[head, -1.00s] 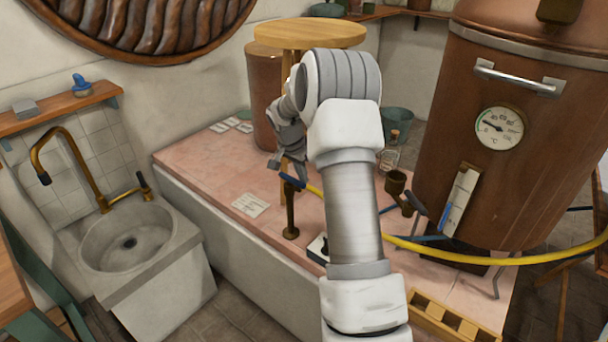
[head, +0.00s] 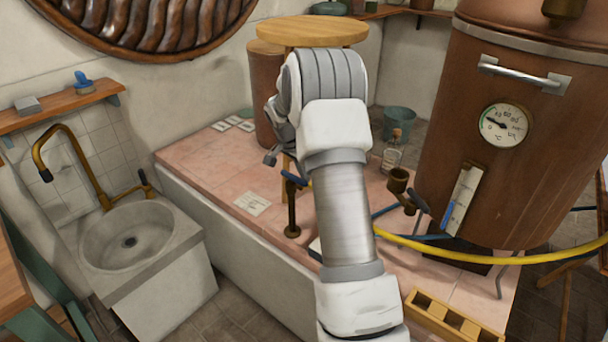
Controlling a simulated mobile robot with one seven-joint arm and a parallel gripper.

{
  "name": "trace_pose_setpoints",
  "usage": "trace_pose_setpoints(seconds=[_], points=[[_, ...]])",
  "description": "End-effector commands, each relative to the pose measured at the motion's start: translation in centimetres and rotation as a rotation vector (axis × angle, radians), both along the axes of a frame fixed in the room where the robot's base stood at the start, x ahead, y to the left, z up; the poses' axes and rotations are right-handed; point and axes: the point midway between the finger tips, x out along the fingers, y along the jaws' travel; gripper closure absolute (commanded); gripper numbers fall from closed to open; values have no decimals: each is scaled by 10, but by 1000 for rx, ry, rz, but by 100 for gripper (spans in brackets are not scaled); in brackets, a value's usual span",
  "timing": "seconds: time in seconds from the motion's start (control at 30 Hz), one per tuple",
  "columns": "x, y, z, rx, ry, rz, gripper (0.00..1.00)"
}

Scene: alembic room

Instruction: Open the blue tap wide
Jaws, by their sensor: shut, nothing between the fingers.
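The blue tap's lever (head: 294,178) sits on top of an upright brass pipe (head: 292,212) at the front of the pink tiled bench. The lever slants down to the right, and its right end lies close to my arm and the yellow hose. My gripper (head: 270,158) is shut and empty. It shows small and partly hidden behind my wrist, above and left of the lever, with a visible gap between them. I cannot tell from this view how far the tap is turned.
A copper still (head: 490,150) with a dial stands at the right, and a yellow hose (head: 450,254) runs in front of it. A round wooden table (head: 312,32) is behind my arm. A sink (head: 130,240) is at the left. The bench's left part (head: 205,160) is mostly clear.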

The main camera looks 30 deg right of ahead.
Motion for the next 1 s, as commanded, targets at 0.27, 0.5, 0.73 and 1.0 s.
trace_pose_setpoints(seconds=[0.27, 0.5, 0.73, 1.0], points=[[-2, 5, -1, 1, 1, -99, 100], [-4, 13, -1, 0, 2, -286, 100], [-7, 21, 1, 0, 2, -507, 100], [-6, 31, 2, -1, 1, -764, 100]])
